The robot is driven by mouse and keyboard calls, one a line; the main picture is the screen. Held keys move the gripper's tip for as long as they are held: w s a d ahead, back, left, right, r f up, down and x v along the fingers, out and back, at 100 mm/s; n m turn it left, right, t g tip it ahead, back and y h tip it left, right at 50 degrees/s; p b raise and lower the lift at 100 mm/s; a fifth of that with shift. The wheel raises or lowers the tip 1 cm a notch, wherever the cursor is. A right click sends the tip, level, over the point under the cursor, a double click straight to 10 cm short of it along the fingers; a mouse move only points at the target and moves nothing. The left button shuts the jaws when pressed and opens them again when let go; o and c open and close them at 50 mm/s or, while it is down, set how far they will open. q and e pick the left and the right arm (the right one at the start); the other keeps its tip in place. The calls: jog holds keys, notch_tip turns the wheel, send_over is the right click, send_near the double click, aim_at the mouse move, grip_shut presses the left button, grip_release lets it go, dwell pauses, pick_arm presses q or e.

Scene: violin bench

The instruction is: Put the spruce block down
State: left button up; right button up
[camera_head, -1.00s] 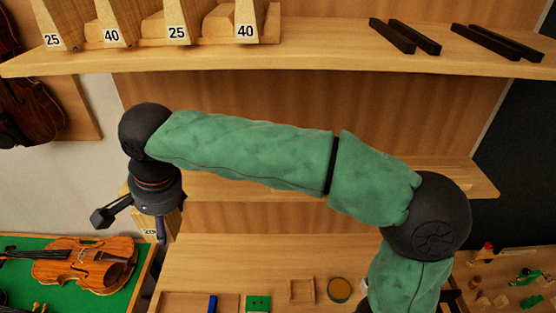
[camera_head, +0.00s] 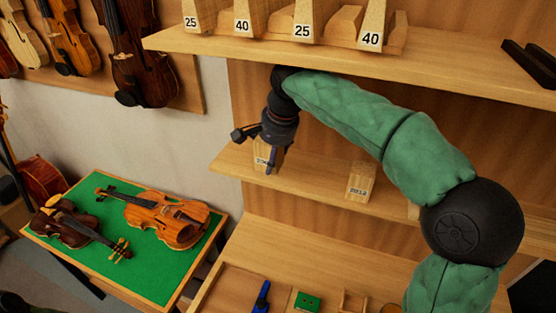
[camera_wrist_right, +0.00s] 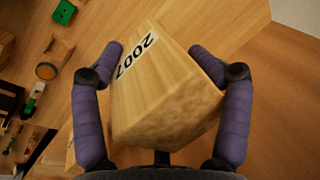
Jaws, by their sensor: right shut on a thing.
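My right gripper (camera_head: 263,150) is at the left end of the middle shelf (camera_head: 310,178), shut on a pale spruce block. In the right wrist view the block (camera_wrist_right: 165,88) sits tilted between the two purple fingers of the gripper (camera_wrist_right: 157,58), with a label reading 2007. In the head view the block (camera_head: 261,159) is mostly hidden by the gripper and only part of its label shows. I cannot tell whether its underside touches the shelf. My left gripper is not in view.
Another labelled block (camera_head: 361,181), marked 2012, stands on the middle shelf to the right. The upper shelf (camera_head: 440,68) holds several numbered blocks and dark strips. A green-topped table (camera_head: 110,255) with violins is at lower left. The shelf between the two blocks looks clear.

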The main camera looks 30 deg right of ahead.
jog(key=w+d+f, duration=0.1)
jog(key=d, duration=0.1)
jog(key=w+d+f, duration=0.1)
jog(key=w+d, duration=0.1)
jog(key=shift+w+f, duration=0.15)
jog(key=shift+a+f, duration=0.1)
jog(key=shift+f, duration=0.6)
jog(key=shift+w+f, duration=0.1)
jog(key=shift+f, duration=1.55)
jog(key=shift+f, duration=0.1)
jog(key=o, duration=1.3)
